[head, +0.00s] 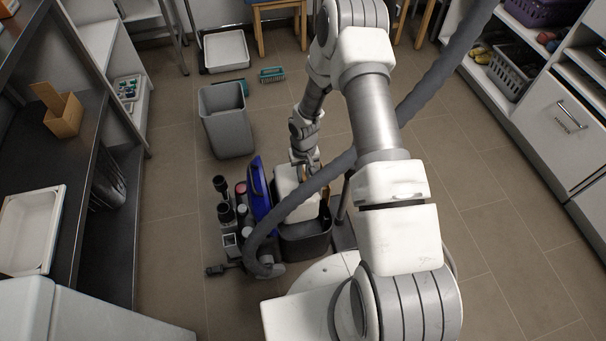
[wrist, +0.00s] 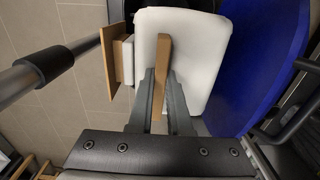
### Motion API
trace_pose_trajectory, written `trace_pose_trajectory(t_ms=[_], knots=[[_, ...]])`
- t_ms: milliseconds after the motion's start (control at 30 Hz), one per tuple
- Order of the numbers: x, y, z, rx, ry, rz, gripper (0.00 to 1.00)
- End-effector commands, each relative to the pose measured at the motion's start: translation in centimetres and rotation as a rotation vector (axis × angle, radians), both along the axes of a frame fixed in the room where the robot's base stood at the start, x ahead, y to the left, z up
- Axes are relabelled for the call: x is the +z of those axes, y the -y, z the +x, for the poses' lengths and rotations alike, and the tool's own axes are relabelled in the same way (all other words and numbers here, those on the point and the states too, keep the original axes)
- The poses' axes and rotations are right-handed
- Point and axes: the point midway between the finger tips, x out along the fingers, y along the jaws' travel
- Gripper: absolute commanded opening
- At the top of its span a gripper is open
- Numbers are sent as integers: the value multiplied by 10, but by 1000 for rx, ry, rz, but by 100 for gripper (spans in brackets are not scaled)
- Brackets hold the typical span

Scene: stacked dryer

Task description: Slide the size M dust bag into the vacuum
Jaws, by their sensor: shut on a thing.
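The vacuum (head: 306,240) stands on the floor, a dark open body with its blue lid (head: 259,190) raised on the left. The lid also fills the right of the wrist view (wrist: 262,50). A white dust bag (head: 286,183) is at the vacuum's opening, partly hidden by the hose and arm. In the wrist view the bag (wrist: 205,50) has a brown card strip (wrist: 163,50) along it. My gripper (head: 308,168) is shut on this strip, its fingers (wrist: 161,78) on either side. No size mark is readable. How deep the bag sits cannot be told.
A grey hose (head: 310,184) crosses in front of the vacuum. Bottles and attachments (head: 228,212) stand at its left. A grey bin (head: 226,122) is behind. A brown card piece (wrist: 114,55) and metal tube (wrist: 28,78) show left in the wrist view. Floor on the right is clear.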

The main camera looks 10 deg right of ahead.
Motion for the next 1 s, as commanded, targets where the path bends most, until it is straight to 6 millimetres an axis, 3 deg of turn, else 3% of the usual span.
trace_pose_trajectory(t_ms=[467,1000], knots=[[-3,0,0,0,1,0,0],[-51,0,0,1,1,0,0]])
